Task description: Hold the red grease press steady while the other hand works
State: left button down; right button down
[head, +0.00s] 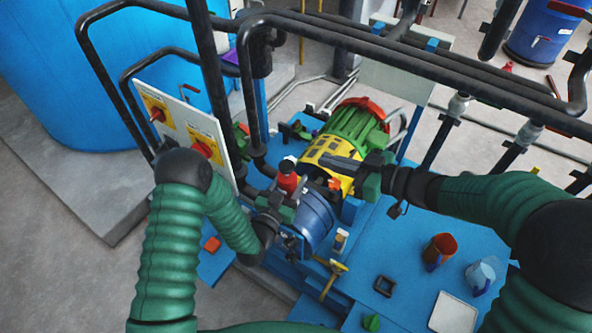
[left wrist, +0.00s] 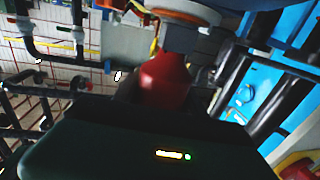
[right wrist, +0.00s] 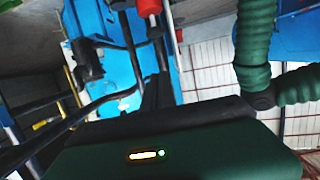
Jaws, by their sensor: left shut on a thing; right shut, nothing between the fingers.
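The red grease press (head: 288,179) stands near the middle of the head view, just left of the yellow coupling guard (head: 328,157). My left gripper (head: 284,198) is shut on its lower part. In the left wrist view the red body of the press (left wrist: 163,80) rises beyond the gripper housing; the fingers are hidden there. My right gripper (head: 330,162) is shut and empty, its dark fingers over the yellow guard, to the right of the press. In the right wrist view the fingertips are hard to make out.
A green motor (head: 358,128) with a red end lies behind the guard. Black pipes (head: 400,65) cross above. A switch panel (head: 180,125) stands left.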

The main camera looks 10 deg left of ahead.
jog(key=shift+w+a, duration=0.1)
send_over(296, 179)
notch_tip(296, 179, down, 2)
jog(key=f, duration=0.1)
notch_tip(296, 179, down, 3)
jog(key=shift+a, duration=0.15)
jog(key=shift+f, duration=0.3)
notch_tip(296, 179, down, 3)
jog(key=shift+r, duration=0.2)
pick_arm(q)
jog(key=shift+d, duration=0.1)
pick_arm(e)
jog(key=shift+f, duration=0.1)
